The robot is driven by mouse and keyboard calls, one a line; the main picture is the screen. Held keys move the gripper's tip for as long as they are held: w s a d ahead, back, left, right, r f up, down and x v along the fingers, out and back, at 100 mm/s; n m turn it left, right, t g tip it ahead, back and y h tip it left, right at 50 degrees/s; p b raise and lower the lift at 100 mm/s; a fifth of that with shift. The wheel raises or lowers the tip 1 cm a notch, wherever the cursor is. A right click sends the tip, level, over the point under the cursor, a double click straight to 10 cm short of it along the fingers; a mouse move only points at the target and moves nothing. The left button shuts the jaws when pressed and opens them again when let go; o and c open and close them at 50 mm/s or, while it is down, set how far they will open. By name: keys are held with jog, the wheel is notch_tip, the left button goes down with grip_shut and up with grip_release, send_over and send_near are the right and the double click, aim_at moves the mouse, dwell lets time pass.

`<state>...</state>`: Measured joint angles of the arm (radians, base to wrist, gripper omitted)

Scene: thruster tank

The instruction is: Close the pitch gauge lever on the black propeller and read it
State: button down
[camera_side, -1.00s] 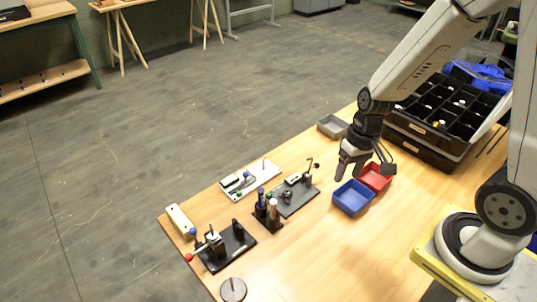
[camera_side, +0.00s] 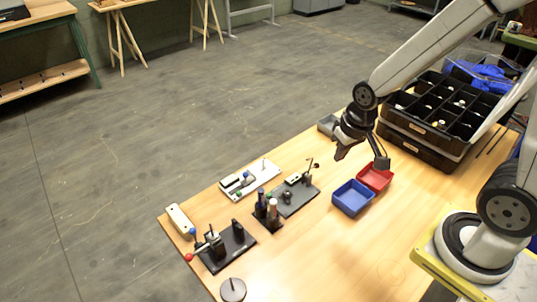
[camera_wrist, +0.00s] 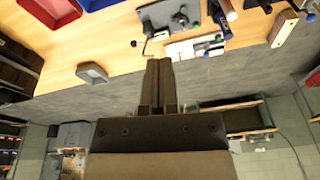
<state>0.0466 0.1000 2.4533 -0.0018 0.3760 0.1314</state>
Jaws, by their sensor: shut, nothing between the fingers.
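A dark grey plate (camera_side: 296,203) carries small dark fittings and an upright post with a thin bent lever (camera_side: 311,163). It also shows at the top of the wrist view (camera_wrist: 176,14). A black plate (camera_side: 238,256) nearer the front corner carries a dark clamp with a red-knobbed lever (camera_side: 195,254) sticking out left. I cannot tell which fitting is the black propeller or the pitch gauge; they are too small. My gripper (camera_side: 340,154) is in the air near the grey tray, to the right of the grey plate. Its fingers (camera_wrist: 158,65) are together and empty.
A white plate (camera_side: 262,182) with small parts lies beside the grey plate. Blue (camera_side: 352,198) and red (camera_side: 375,178) trays, a grey tray (camera_side: 327,125) and a black compartment box (camera_side: 420,146) stand to the right. Dark bottle-like parts (camera_side: 262,204) stand between the plates. The right front table is clear.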

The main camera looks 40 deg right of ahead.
aim_at(311, 167)
jog(key=w+d+f+m+g, duration=0.1)
jog(key=w+d+f+m, duration=0.9)
jog(key=w+d+m, duration=0.4)
jog(key=shift+d+f+g, duration=0.15)
jog(key=shift+d+g, duration=0.15)
jog(key=shift+d, duration=0.65)
jog(key=shift+f, duration=0.2)
jog(key=f, duration=0.9)
jog(key=shift+w+d+f, duration=0.1)
jog(key=shift+w+f, duration=0.05)
jog(key=shift+w, duration=0.1)
jog(key=shift+f, duration=0.15)
jog(key=shift+s+a+r, duration=0.1)
jog(key=shift+a+r, duration=0.1)
jog(key=shift+a, duration=0.4)
jog(key=shift+s+a+r, duration=0.15)
jog(key=shift+a+r, duration=0.1)
jog(key=shift+a, duration=0.4)
jog(key=shift+s+a+r, duration=0.1)
jog(key=shift+a+r, duration=0.1)
jog(key=shift+a, duration=0.4)
